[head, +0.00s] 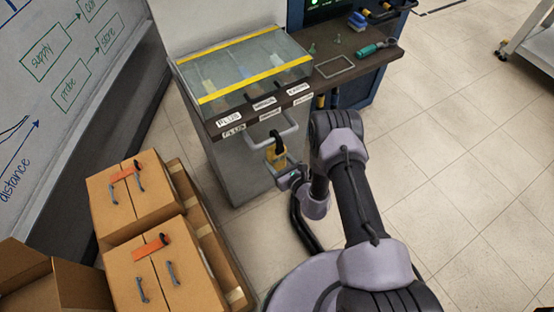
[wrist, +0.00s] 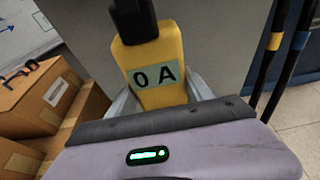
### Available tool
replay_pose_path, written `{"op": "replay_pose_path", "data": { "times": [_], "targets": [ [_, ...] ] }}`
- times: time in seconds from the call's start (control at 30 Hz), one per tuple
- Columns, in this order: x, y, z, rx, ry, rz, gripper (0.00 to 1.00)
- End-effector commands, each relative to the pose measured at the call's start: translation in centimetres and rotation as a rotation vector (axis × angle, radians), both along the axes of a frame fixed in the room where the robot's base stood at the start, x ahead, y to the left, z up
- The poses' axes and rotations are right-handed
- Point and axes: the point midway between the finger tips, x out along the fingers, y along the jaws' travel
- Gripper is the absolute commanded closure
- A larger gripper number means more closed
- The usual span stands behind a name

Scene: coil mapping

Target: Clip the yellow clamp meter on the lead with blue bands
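The yellow clamp meter (wrist: 157,75) has a black upper part and a label reading "0 A". It also shows in the head view (head: 277,158), in front of the bench below a grey rail handle. My gripper (wrist: 160,100) has its fingers on both sides of the meter's lower body and holds it with the black end up. In the head view, leads (head: 321,101) show below the bench edge, partly hidden by my arm.
The bench (head: 225,127) has a glass-lidded, yellow-taped case (head: 245,62) and white labels. A teal-handled tool (head: 375,48) lies on its right part. Cardboard boxes (head: 135,200) stand at left, by the whiteboard (head: 60,90).

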Motion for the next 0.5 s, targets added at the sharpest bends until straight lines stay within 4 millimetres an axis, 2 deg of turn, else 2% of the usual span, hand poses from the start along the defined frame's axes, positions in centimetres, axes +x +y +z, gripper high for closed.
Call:
{"op": "replay_pose_path", "data": {
  "times": [0.03,0.23,0.27,0.5],
  "targets": [
    [-0.01,-0.01,-0.01,0.000,0.000,0.000,0.53],
    [-0.02,-0.01,0.00,0.000,0.000,0.000,0.93],
    [0.02,-0.01,0.03,0.001,-0.001,0.000,0.95],
    [0.04,-0.01,0.80,0.001,-0.001,0.000,0.95]
  ]
}}
